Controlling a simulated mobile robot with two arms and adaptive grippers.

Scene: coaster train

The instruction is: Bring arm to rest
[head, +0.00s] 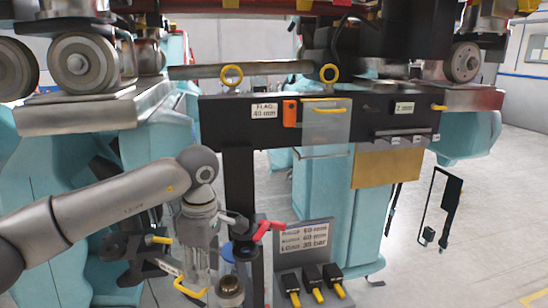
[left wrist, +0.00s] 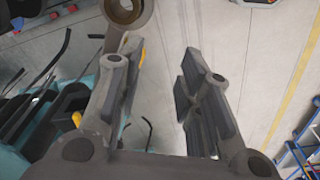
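My left arm (head: 125,200) comes in from the left in the head view and bends down at a rounded grey joint. Its lower end is in front of the rig's lower part, among the fittings left of the red lever (head: 268,226). I cannot clearly make out its fingers there. In the left wrist view my left gripper (left wrist: 166,62) has its two dark fingers well apart, with only floor visible between them. A round metal ring (left wrist: 127,10) shows close to the left finger; I cannot tell whether they touch. My right gripper is in neither view.
A black panel (head: 260,122) with yellow rings and labels spans the rig. A grey labelled plate (head: 305,237) with several yellow-tipped black blocks is lower down. Teal supports (head: 345,205) stand behind. A black frame (head: 448,205) hangs at right. Open floor (head: 500,220) lies to the right.

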